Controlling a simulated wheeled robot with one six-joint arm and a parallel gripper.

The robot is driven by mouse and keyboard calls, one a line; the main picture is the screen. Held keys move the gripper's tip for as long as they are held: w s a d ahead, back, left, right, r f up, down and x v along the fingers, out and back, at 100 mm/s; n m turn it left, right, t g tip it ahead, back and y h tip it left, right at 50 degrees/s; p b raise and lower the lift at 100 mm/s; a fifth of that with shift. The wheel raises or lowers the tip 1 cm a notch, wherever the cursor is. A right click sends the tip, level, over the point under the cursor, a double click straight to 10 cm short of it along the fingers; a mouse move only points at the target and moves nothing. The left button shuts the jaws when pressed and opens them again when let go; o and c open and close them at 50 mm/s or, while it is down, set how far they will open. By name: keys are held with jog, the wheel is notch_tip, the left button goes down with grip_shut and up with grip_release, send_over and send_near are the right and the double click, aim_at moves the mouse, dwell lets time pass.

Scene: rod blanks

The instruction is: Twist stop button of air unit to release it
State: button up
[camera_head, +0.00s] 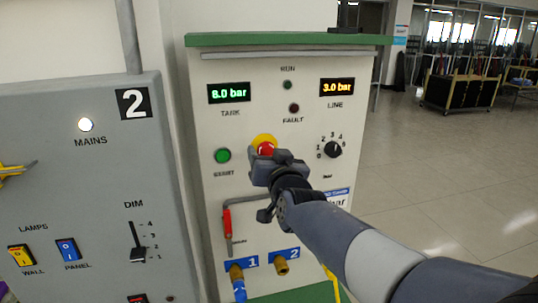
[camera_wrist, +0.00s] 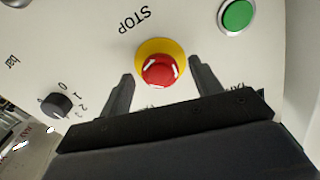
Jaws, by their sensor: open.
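The air unit (camera_head: 205,120) is a white panel with a green top. Its red stop button (camera_head: 266,148) sits on a yellow collar, partly hidden by my gripper (camera_head: 268,158). In the wrist view the red stop button (camera_wrist: 159,70) has white marks on its cap, and the word STOP is beside it. In that view my gripper (camera_wrist: 160,75) is open, with one finger on each side of the button. Gaps show between both fingers and the red cap. I cannot tell how deep the fingertips reach along the button.
A green start button (camera_head: 222,155) is left of the stop button and a black selector knob (camera_head: 333,149) is right. A red-handled lever (camera_head: 228,222) and hose fittings (camera_head: 281,266) are below. A grey panel (camera_head: 60,190) stands at left. Open floor lies at right.

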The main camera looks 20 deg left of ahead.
jog(key=shift+c, duration=0.3)
jog(key=c, duration=0.9)
jog(key=shift+f+m+b, duration=0.1)
jog(key=shift+m+b, duration=0.2)
jog(key=shift+b, duration=0.1)
jog(key=shift+m+b, duration=1.25)
jog(key=shift+m, duration=0.05)
jog(key=shift+s+d+r+m+b, duration=0.15)
jog(key=shift+m+b, duration=0.35)
jog(key=shift+m, duration=0.65)
jog(key=shift+a+r+m+b, duration=0.1)
jog(key=shift+m+b, duration=0.4)
jog(key=shift+m, duration=0.65)
jog(key=shift+r, duration=0.1)
